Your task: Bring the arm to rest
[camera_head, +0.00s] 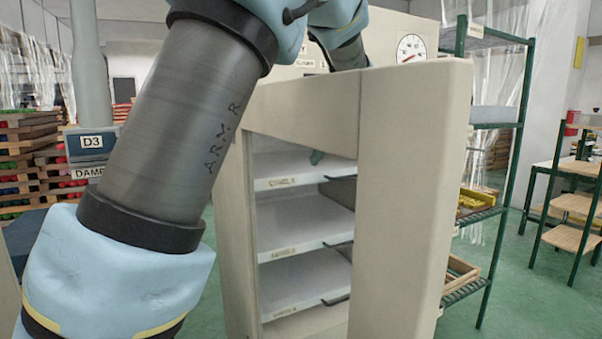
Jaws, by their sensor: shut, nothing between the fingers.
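My arm crosses the left and top of the view, with a dark grey tube (185,110) marked "ARM R" between pale blue joint covers. The lower cover (115,275) is at the bottom left, and another cover (345,15) is at the top centre. The arm is bent and raised, in front of a beige cabinet (235,230). My gripper is not visible; the far end of the arm passes behind the cabinet's upper front or out of the picture.
A broad beige panel (410,200) stands close on the right. Behind are a gauge (411,47), a green rack (505,170) and stacked trays (28,150). Green floor (545,290) is clear at right.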

